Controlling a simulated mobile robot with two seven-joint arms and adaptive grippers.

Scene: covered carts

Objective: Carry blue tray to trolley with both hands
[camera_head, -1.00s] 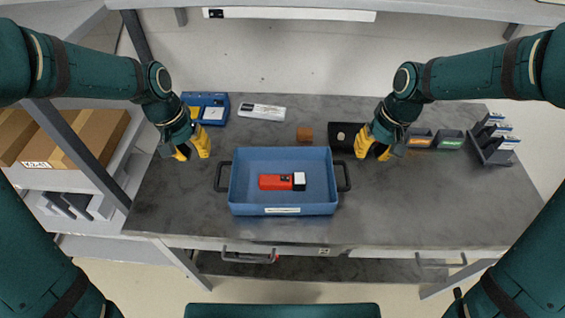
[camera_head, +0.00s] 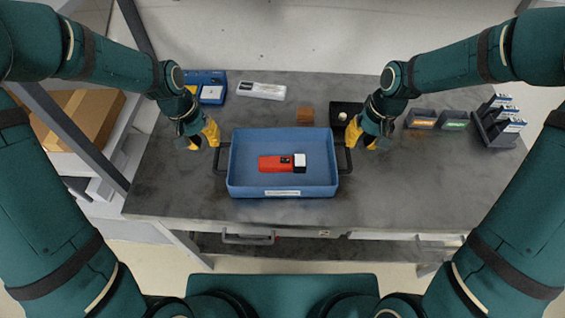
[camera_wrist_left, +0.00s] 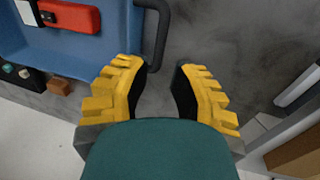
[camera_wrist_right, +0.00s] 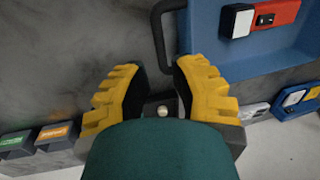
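The blue tray (camera_head: 282,190) sits on the grey workbench, with a red device (camera_head: 275,163) with a white end lying in it. It has a dark handle at each short side. My left gripper (camera_head: 203,141) is open and empty, just beside and above the tray's left handle (camera_head: 220,158); that handle also shows in the left wrist view (camera_wrist_left: 160,30) near the fingertips. My right gripper (camera_head: 364,140) is open and empty beside the right handle (camera_head: 345,160); the handle shows ahead of the fingers in the right wrist view (camera_wrist_right: 158,35). No trolley can be made out.
Behind the tray on the workbench (camera_head: 420,190) lie a blue box (camera_head: 205,82), a white case (camera_head: 262,90), a brown cube (camera_head: 305,115) and a black block (camera_head: 345,108). Small bins (camera_head: 453,121) and a dark rack (camera_head: 498,125) stand at right. The bench front is clear.

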